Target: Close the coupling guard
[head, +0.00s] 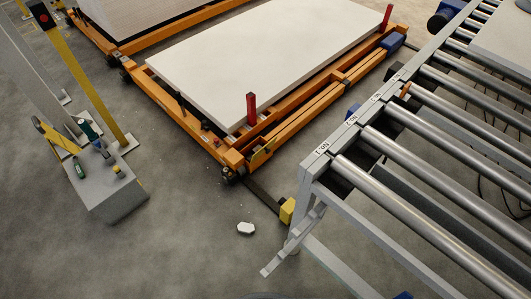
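I cannot make out with certainty which part is the coupling guard, or whether it is open or shut. A grey box (116,201) stands on the floor at the left. A slanted yellow piece (54,136) rises at its back left, and small green and dark fittings (89,131) sit on or beside its top. A yellow block (287,210) is at the near leg of the roller conveyor (398,184) on the right. Neither of my grippers is in view.
An orange cart (209,141) carries a large white board (262,58) in the middle. A yellow post (83,84) stands behind the grey box. A small white piece (246,228) lies on the floor. The floor at the lower left is clear.

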